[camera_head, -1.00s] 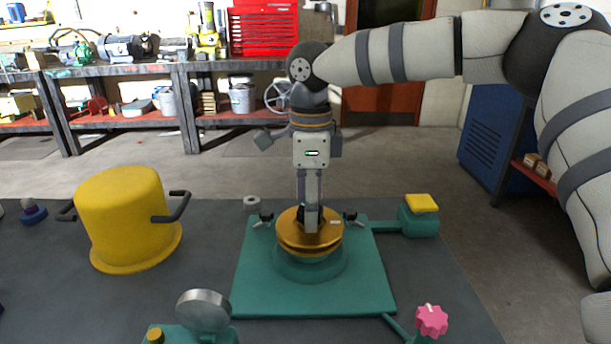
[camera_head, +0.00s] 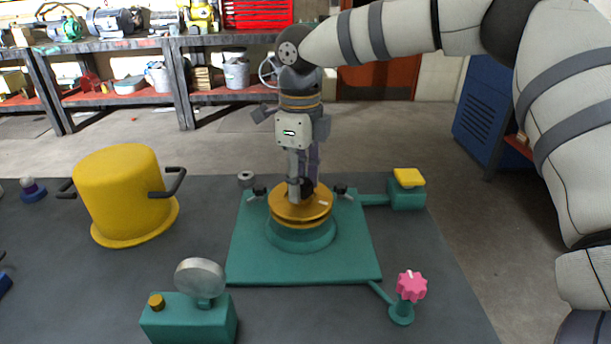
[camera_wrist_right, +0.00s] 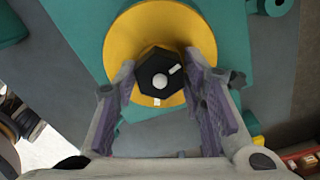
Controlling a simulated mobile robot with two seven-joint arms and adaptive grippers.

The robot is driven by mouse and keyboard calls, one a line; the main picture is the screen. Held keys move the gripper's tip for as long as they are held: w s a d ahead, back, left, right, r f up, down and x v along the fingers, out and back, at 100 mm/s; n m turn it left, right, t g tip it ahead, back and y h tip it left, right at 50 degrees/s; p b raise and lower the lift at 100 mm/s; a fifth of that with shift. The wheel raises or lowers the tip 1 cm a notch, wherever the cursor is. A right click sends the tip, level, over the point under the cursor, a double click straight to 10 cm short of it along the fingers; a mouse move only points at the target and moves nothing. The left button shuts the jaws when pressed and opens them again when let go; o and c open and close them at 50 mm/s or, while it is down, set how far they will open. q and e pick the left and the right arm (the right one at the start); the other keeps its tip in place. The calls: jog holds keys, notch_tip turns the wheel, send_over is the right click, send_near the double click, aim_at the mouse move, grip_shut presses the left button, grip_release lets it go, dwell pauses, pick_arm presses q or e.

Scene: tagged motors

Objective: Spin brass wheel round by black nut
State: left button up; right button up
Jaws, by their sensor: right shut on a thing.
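The brass wheel (camera_head: 285,208) lies flat on a round green hub on the green base plate (camera_head: 255,265). It also shows from above in the right wrist view (camera_wrist_right: 125,38). The black nut (camera_wrist_right: 158,72) is six-sided, with a pale round centre and a white mark, and sits at the wheel's middle. A white mark also shows on the wheel near its edge. My right gripper (camera_head: 302,194) points down onto the wheel, and its fingers (camera_wrist_right: 159,88) are shut on the nut from both sides. My left gripper is not in view.
A yellow pot-shaped cover (camera_head: 125,195) with dark handles stands at the left. A green box with a round pale disc (camera_head: 200,278) stands at the front. A pink knob (camera_head: 411,286) is at front right, and a yellow-topped green block (camera_head: 408,178) at right. Grey table lies bare between them.

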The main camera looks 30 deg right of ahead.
jog(key=m, duration=0.2)
jog(key=r+m+p, duration=0.1)
jog(key=shift+m, duration=0.4)
jog(key=shift+c, duration=0.2)
jog(key=m, duration=0.2)
jog(key=shift+f+m, duration=0.35)
jog(key=shift+m, duration=0.05)
jog(key=shift+c, duration=0.2)
jog(key=m, duration=0.3)
jog(key=shift+f+m, duration=0.1)
jog(key=shift+m, duration=0.2)
jog(key=o, duration=1.2)
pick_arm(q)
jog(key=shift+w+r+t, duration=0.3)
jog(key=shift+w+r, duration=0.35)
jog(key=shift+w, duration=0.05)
pick_arm(e)
jog(key=shift+o, duration=0.2)
